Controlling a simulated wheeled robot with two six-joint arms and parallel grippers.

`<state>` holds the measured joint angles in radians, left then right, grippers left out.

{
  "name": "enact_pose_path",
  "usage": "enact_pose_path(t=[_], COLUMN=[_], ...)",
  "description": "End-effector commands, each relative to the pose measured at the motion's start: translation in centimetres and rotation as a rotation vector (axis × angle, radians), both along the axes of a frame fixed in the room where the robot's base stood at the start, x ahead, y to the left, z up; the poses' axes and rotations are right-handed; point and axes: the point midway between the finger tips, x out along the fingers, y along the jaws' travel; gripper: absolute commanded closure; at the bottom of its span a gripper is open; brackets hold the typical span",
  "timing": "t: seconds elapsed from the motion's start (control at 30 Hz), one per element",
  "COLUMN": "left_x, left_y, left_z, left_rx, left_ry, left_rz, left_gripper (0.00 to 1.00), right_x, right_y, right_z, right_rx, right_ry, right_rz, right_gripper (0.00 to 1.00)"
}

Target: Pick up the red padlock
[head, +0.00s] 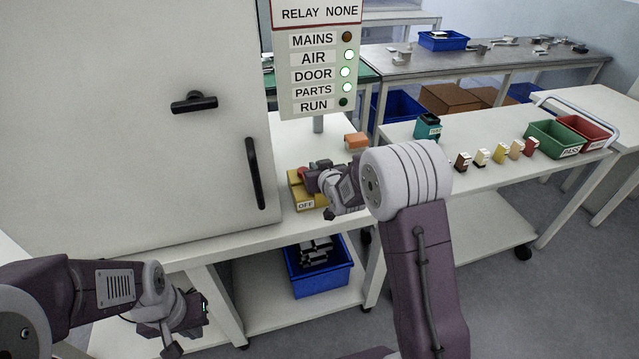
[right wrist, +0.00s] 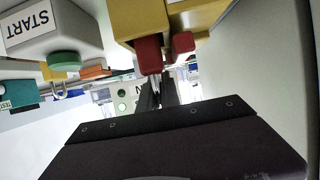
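The yellow OFF box (head: 306,201) stands on the white bench beside the tall white cabinet. A red part (head: 302,172) shows on it, partly hidden by my right gripper (head: 318,180). In the right wrist view, two red pieces, a larger block (right wrist: 148,56) and a smaller one (right wrist: 183,42), sit against the yellow box (right wrist: 138,18). I cannot tell for sure which is the padlock. My right gripper's dark fingers (right wrist: 158,92) point toward them; the finger gap and any contact are unclear. My left gripper (head: 188,312) hangs low at the left, in front of the bench, away from the box.
A grey START box (right wrist: 45,25) with a green button is near the yellow box. An orange block (head: 355,140) lies on the bench behind. The cabinet (head: 130,120) stands close on the left. A blue bin (head: 322,284) is on the lower shelf.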

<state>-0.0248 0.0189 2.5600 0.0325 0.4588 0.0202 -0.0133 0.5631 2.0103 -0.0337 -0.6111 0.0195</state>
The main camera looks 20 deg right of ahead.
Motion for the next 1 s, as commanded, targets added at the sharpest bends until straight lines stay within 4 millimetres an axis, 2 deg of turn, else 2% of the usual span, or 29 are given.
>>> enact_pose_path(t=[0.3, 0.43, 0.57, 0.77, 1.0], left_x=[0.0, 0.0, 0.0, 0.0, 0.0], left_y=[0.0, 0.0, 0.0, 0.0, 0.0], left_z=[0.1, 0.4, 0.9, 1.2, 2.4], left_rx=[0.0, 0.0, 0.0, 0.0, 0.0], left_ry=[0.0, 0.0, 0.0, 0.0, 0.0], left_rz=[0.0, 0.0, 0.0, 0.0, 0.0], left_gripper=[1.0, 1.0, 1.0, 1.0, 1.0], right_x=[0.0, 0.0, 0.0, -4.0, -8.6], right_y=[0.0, 0.0, 0.0, -2.4, -4.9], right_z=[0.3, 1.9, 4.5, 7.1, 10.2], right_rx=[0.0, 0.0, 0.0, -0.001, -0.001], right_ry=[0.0, -0.003, -0.005, -0.003, -0.001], right_rz=[0.0, 0.0, 0.0, -0.004, -0.004], right_gripper=[1.0, 1.0, 1.0, 1.0, 1.0])
